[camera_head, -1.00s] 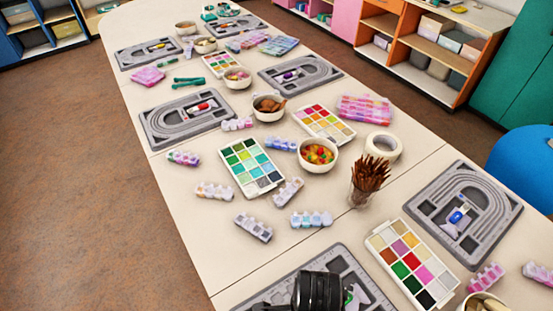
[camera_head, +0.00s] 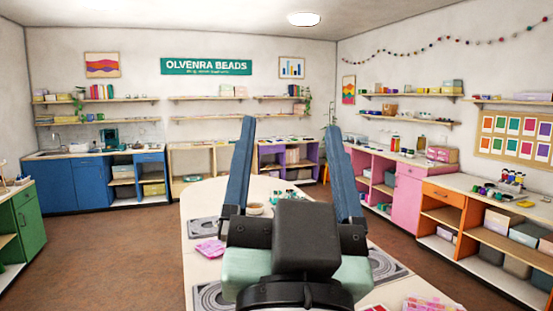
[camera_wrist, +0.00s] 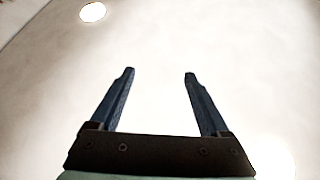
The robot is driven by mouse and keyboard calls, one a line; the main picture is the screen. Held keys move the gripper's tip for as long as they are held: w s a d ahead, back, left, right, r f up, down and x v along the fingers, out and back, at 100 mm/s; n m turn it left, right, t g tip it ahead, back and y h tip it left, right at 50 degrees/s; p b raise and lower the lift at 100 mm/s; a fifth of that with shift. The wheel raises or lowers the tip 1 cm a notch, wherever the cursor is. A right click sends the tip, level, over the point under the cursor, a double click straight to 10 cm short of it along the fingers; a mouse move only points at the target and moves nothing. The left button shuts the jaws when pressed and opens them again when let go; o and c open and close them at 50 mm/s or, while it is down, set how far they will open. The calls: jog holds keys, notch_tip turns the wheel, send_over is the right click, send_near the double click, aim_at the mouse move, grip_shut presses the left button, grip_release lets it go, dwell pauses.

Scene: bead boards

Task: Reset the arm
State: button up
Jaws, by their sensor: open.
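My gripper (camera_head: 290,135) is raised upright in front of the head camera, with its two blue fingers spread wide apart and nothing between them. In the wrist view my gripper (camera_wrist: 160,75) also shows open and empty, against a plain pale ceiling with a round lamp (camera_wrist: 92,12). The gripper stands over the long cream table (camera_head: 190,246) in the head view and hides much of its middle.
Grey bead boards (camera_head: 207,296) and a pink bead box (camera_head: 210,249) lie on the table. Blue cabinets (camera_head: 62,185) stand at the back left, pink (camera_head: 407,200) and orange (camera_head: 441,197) ones on the right. Brown floor (camera_head: 125,265) is clear left of the table.

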jog(key=s+a+r+n+t, duration=0.1)
jog(key=s+r+n+t, duration=0.1)
jog(key=s+r, duration=0.3)
jog(key=shift+a+r+t+y, duration=0.15)
jog(key=shift+r+t+y, duration=0.15)
jog(key=shift+y, duration=0.1)
dwell(0.7)
